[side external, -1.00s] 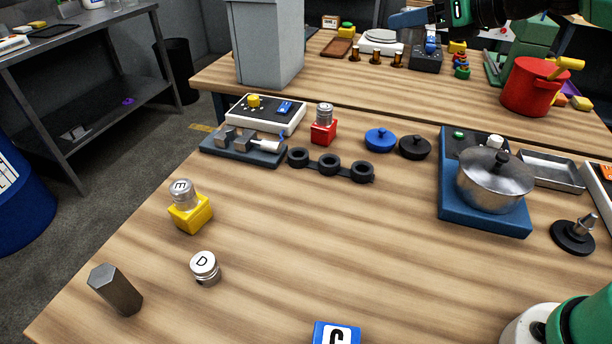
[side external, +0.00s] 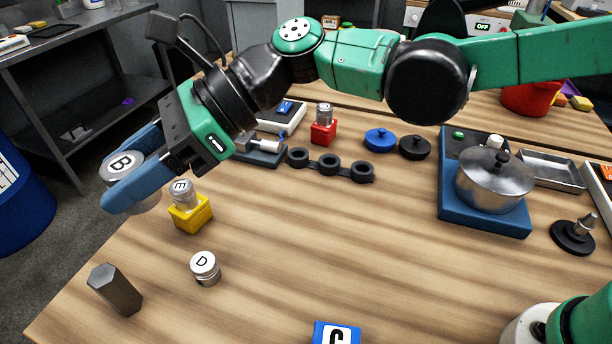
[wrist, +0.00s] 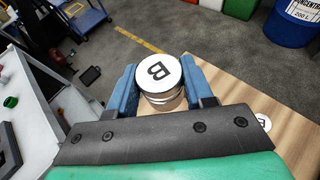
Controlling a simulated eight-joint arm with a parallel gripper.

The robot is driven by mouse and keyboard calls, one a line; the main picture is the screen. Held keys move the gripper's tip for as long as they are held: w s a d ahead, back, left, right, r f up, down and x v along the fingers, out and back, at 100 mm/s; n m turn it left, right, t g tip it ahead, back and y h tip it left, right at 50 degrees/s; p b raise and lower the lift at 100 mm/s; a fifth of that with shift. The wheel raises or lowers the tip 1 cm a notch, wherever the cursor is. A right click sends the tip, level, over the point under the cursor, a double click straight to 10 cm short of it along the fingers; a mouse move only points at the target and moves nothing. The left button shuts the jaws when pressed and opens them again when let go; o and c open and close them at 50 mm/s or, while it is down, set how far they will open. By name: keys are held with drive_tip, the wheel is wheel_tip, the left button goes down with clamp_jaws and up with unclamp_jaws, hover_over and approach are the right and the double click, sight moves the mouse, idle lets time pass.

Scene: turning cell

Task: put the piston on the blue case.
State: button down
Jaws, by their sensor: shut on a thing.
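My gripper (side external: 116,175) is shut on a silver piston with B on its top (side external: 126,164). It holds the piston in the air at the left, above and left of the yellow case. In the wrist view, the piston (wrist: 160,80) sits between the blue fingers. The blue case (side external: 337,333) is at the bottom edge of the side view, with a white lettered label. It is partly cut off by the frame, and nothing shows on its visible part.
A yellow case (side external: 190,213) carries a piston marked E (side external: 184,193). A loose piston marked D (side external: 205,267) and a hexagonal bar (side external: 116,289) stand in front. A red case (side external: 323,132) carries another piston. The table between D and the pot (side external: 494,182) is mostly clear.

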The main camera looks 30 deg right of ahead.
sight(174, 339)
drive_tip(key=s+a+f+n+g, duration=0.1)
drive_tip(key=s+a+n+g, duration=0.1)
drive_tip(key=s+a, duration=0.2)
drive_tip(key=shift+s+f+g, duration=0.15)
drive_tip(key=shift+s+g, duration=0.15)
drive_tip(key=shift+s, duration=0.1)
drive_tip(key=shift+a, duration=0.1)
wheel_tip(174, 339, down, 20)
drive_tip(key=shift+r, duration=0.2)
drive_tip(key=shift+f, duration=0.15)
drive_tip(key=shift+c, duration=1.7)
unclamp_jaws()
drive_tip(key=shift+w, duration=0.1)
